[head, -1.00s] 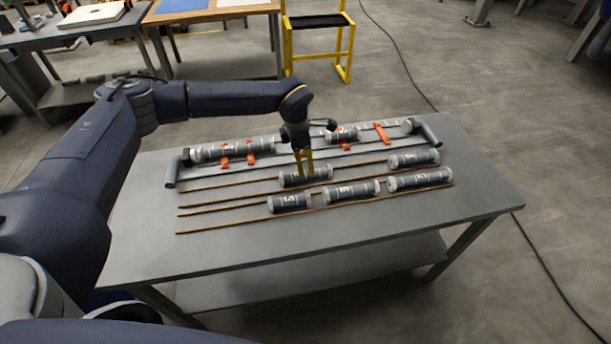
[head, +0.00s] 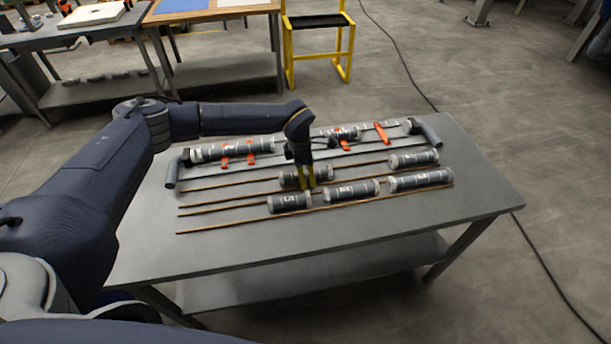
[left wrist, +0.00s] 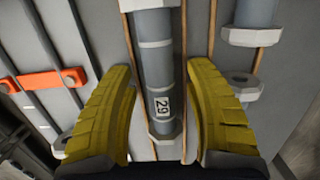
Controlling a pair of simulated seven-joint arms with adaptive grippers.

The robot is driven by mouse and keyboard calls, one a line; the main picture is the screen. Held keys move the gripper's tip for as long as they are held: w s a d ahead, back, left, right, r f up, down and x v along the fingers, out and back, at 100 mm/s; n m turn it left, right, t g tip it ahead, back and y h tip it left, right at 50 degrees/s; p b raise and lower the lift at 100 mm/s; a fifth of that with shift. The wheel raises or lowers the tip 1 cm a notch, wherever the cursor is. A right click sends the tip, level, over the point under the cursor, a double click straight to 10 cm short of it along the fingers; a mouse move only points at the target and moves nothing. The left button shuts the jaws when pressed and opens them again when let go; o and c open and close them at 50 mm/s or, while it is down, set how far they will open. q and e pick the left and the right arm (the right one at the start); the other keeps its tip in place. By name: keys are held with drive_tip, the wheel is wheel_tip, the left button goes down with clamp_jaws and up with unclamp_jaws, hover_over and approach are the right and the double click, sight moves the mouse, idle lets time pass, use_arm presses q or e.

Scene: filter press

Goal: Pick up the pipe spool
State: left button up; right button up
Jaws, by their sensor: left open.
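The pipe spool (head: 289,180) is a dark grey cylinder with pale flanged ends, lying in the middle row on the table. In the left wrist view the spool (left wrist: 155,62) runs between my fingers, with a numbered label near its lower end. My left gripper (head: 308,183) is open, with its yellow fingers low at the spool's right part in the head view. The left wrist view shows the fingers (left wrist: 161,75) on either side of the spool, with gaps. The fingers hide part of the spool in the head view. My right gripper is not in view.
Other spools lie close by: one in front (head: 288,203), a middle one (head: 351,190), and two to the right (head: 420,179), (head: 413,160). Thin brown rails run between them. Behind is a pipe assembly (head: 235,149) with orange clamps. The table's (head: 400,225) front is clear.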

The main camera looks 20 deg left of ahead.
use_arm(q)
clamp_jaws()
idle(0.3)
